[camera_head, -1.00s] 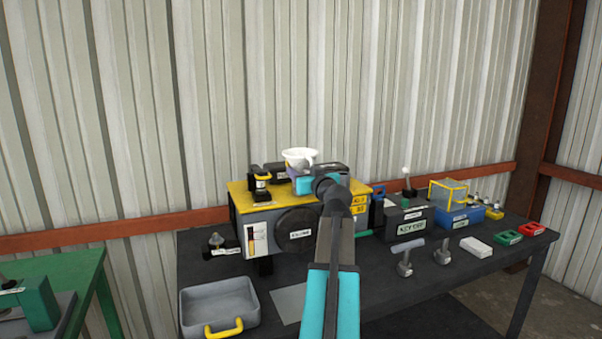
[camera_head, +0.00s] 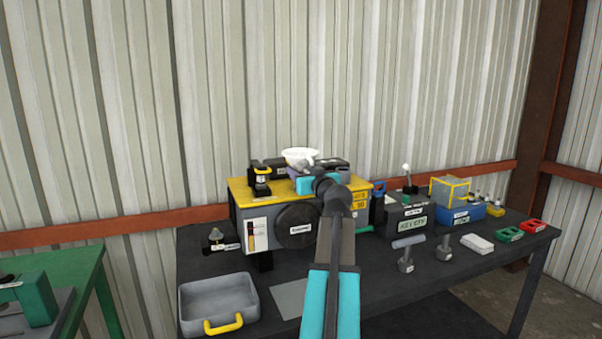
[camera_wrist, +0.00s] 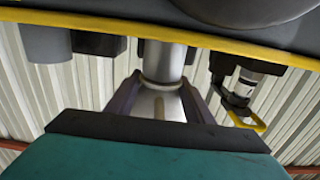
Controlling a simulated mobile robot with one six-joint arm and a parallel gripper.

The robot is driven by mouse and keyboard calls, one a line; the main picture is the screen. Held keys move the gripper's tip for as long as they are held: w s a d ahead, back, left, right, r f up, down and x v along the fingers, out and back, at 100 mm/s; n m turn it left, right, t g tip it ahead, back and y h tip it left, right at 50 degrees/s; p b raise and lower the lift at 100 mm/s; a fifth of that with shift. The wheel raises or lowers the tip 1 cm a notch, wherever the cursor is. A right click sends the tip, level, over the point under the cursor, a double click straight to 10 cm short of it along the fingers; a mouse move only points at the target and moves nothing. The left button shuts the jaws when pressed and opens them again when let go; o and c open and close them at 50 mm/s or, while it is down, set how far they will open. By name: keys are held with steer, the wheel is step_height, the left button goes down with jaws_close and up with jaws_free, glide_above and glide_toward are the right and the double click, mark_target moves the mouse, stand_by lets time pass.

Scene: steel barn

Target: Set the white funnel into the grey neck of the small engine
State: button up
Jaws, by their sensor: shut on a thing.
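The white funnel (camera_head: 299,156) shows above my gripper (camera_head: 301,173) in the head view, mouth up, over the top of the small engine (camera_head: 245,191). In the wrist view, which looks upside down, the purple fingers of my gripper (camera_wrist: 162,98) are shut on the funnel, whose pale cone (camera_wrist: 160,107) lies between them. The grey neck (camera_wrist: 164,61) stands from the engine's yellow-edged top, in line with the funnel and against its narrow end. I cannot tell how deep the spout sits in the neck. The head view hides the neck.
A dark fitting with a yellow loop (camera_wrist: 242,98) stands near the neck; dark parts lie behind the funnel. A grey tray (camera_head: 219,303) is at the front left of the bench. Several boxes and bolt-like pieces stand to the right.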

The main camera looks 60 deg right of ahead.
steer(key=shift+f, duration=0.15)
steer(key=o, duration=1.6)
steer(key=b+v, duration=0.2)
steer(key=v, duration=1.1)
steer(key=shift+s+a+b, duration=0.3)
steer(key=shift+b, duration=0.1)
steer(key=shift+r+p, duration=1)
steer(key=shift+r, duration=1.55)
